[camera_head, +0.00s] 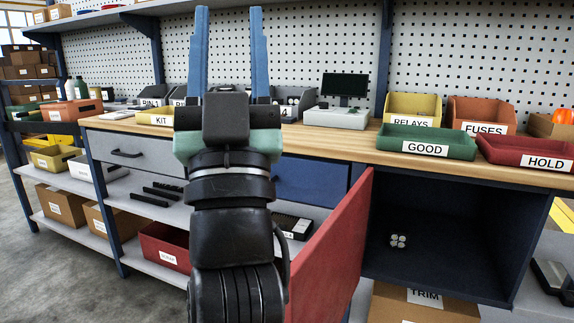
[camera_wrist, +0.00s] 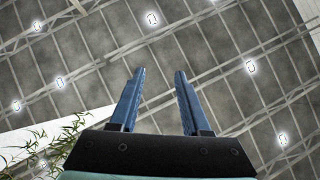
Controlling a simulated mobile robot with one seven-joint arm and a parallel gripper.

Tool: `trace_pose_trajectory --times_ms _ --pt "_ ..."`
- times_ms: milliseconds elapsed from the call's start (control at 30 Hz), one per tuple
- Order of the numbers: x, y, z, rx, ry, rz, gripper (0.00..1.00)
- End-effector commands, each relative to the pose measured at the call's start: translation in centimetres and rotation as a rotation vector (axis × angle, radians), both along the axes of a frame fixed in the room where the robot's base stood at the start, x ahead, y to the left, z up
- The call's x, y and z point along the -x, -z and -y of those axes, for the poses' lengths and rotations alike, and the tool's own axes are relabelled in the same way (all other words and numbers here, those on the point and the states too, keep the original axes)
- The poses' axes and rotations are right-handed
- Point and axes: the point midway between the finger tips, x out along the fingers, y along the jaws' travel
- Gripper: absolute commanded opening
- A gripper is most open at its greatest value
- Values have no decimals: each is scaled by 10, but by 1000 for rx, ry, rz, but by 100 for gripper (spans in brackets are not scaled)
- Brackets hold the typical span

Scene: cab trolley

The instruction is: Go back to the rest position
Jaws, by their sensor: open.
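My gripper (camera_head: 229,50) points upward in front of the workbench, its two blue fingers spread apart with nothing between them. In the wrist view my gripper (camera_wrist: 158,92) is also open and empty against the ceiling. My dark arm covers the middle of the bench front in the head view. The gripper touches nothing that I can see.
The wooden bench top (camera_head: 330,140) carries a green GOOD tray (camera_head: 425,147), a red HOLD tray (camera_head: 510,157), a RELAYS bin (camera_head: 412,106) and a FUSES bin (camera_head: 481,113). A red cabinet door (camera_head: 335,250) stands open toward me, beside a dark compartment (camera_head: 450,235) holding small round pieces.

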Motion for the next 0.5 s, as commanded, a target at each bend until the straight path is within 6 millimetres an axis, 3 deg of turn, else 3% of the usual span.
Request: trace_pose_trajectory --times_ms 100,367,500 --pt "36 -8 15 47 41 -42 47" --pt "101 -6 53 29 141 -148 47" --pt "101 -44 54 24 142 -158 47"
